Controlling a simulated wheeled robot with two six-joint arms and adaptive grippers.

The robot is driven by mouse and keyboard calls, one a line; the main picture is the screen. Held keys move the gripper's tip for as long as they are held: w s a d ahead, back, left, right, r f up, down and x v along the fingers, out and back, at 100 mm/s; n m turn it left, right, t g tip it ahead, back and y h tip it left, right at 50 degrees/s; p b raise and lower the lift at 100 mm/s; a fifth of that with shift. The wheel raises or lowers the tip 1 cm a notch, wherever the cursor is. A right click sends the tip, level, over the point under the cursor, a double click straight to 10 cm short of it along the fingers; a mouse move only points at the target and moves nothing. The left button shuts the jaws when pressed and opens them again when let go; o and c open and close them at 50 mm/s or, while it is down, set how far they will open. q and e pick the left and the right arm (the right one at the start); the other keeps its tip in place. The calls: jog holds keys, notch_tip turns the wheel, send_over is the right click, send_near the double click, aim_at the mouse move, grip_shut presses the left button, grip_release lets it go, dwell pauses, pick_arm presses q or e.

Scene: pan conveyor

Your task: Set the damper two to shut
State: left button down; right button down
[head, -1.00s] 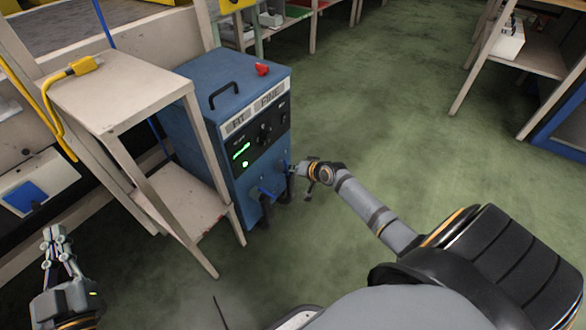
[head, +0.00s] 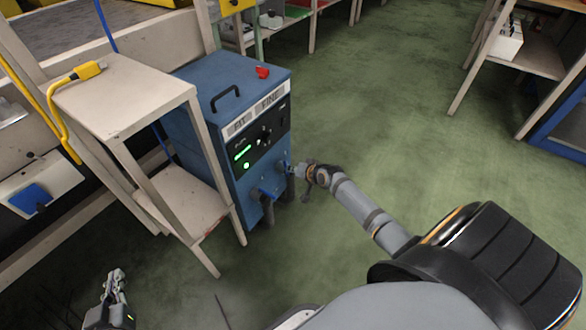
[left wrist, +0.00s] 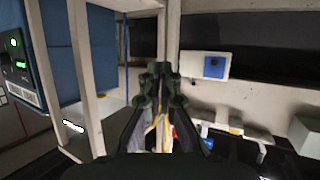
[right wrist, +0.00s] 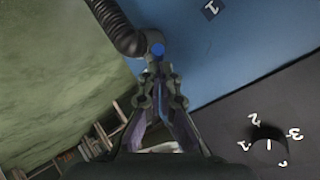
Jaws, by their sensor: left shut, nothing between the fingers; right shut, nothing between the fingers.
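The blue machine cabinet (head: 205,100) stands in the middle of the head view. Low on its front are two dark ducts with blue parts: a left one (head: 266,193) and a right one, largely hidden by my gripper. I cannot read which is damper two. My right gripper (head: 300,170) is shut beside the right duct. In the right wrist view, its fingertips (right wrist: 158,72) are just short of a blue round end (right wrist: 157,48) on a grey pipe fitting; contact is unclear. A "1" label (right wrist: 210,9) is nearby. My left gripper (head: 117,275) is shut and empty, away from the machine.
A pale two-shelf stand (head: 120,95) is close to the machine's left side, with a yellow cable (head: 88,70) on top. A red object (head: 262,72) is on the machine. A numbered dial (right wrist: 268,148) is on its panel. Green floor (head: 390,100) is free to the right.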

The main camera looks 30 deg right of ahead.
pick_arm(q)
jog(key=s+f+g+p, duration=0.2)
jog(key=s+f+g, duration=0.6)
jog(key=s+f, duration=0.5)
jog(key=shift+s+d+f+g, duration=0.25)
jog(key=shift+s+d+g, duration=0.2)
jog(key=shift+s, duration=0.1)
pick_arm(e)
jog(key=shift+a+m+h, duration=0.25)
jog(key=shift+m+h, duration=0.15)
pick_arm(q)
jog(key=shift+s+a+r+p, duration=0.1)
jog(key=shift+s+r+p, duration=0.05)
jog(key=shift+p, duration=0.35)
pick_arm(e)
jog(key=shift+r, duration=0.1)
